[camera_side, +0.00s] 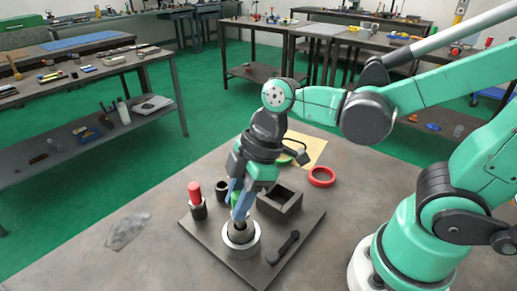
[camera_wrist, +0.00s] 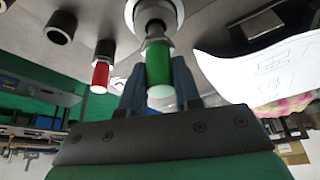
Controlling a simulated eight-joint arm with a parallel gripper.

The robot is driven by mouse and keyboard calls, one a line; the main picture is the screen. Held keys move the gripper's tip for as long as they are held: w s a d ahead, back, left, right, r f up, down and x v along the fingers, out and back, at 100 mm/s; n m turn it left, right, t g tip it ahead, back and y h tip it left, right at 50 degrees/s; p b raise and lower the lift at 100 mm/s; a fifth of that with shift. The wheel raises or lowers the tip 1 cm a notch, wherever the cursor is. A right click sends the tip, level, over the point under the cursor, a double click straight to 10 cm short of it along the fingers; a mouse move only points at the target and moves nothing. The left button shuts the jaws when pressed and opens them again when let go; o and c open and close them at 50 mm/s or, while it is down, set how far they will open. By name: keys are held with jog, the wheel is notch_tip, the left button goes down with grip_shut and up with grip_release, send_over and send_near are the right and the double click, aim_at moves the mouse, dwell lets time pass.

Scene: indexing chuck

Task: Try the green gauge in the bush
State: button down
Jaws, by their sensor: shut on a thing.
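The green gauge (camera_wrist: 158,62) stands between the fingers of my gripper (camera_wrist: 158,92) in the wrist view, its metal end pointing at the bush. In the side view my gripper (camera_side: 240,207) points down over the bush, shut on the gauge, of which only a little green shows. The bush is a round metal collar (camera_side: 241,248) on the dark base plate; it also shows in the wrist view (camera_wrist: 133,14). The gauge's lower end is at the bush mouth; I cannot tell how far it is inside.
The red gauge (camera_side: 194,192) stands in a holder left of the bush, beside an empty holder (camera_side: 222,190). An open dark box (camera_side: 292,205) and a dark key-like tool (camera_side: 283,248) are on the plate (camera_side: 195,226). A red ring (camera_side: 321,177) lies behind.

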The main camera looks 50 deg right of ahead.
jog(key=shift+f, duration=1.3)
jog(key=shift+r, duration=0.1)
dwell(0.8)
jog(key=shift+r, duration=3.4)
